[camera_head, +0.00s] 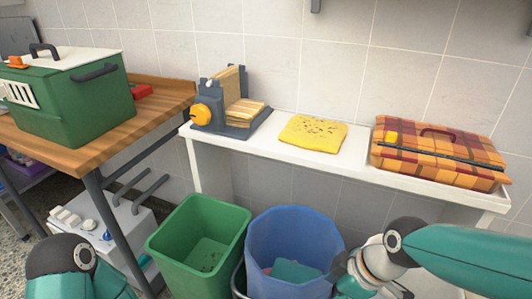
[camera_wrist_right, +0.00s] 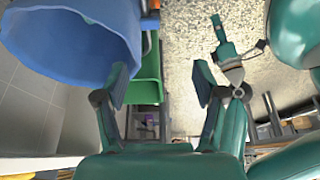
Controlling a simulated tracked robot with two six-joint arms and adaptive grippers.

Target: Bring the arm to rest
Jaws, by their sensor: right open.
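My right arm (camera_head: 460,262) comes in from the right in the head view, bent in front of the shelf and bins. Its gripper is low in that view, by the right rim of the blue bin (camera_head: 292,232), mostly cut off by the bottom edge. In the right wrist view my right gripper (camera_wrist_right: 163,82) has its two fingers spread apart with nothing between them. The blue bin (camera_wrist_right: 85,35) shows there beyond the left finger.
A green bin (camera_head: 198,245) stands beside the blue one. A white shelf (camera_head: 270,140) holds a grey device (camera_head: 220,108) with folded cloths, a yellow towel (camera_head: 313,134) and a plaid carrier (camera_head: 437,153). A green carrier (camera_head: 70,100) sits on a wooden table (camera_head: 160,95).

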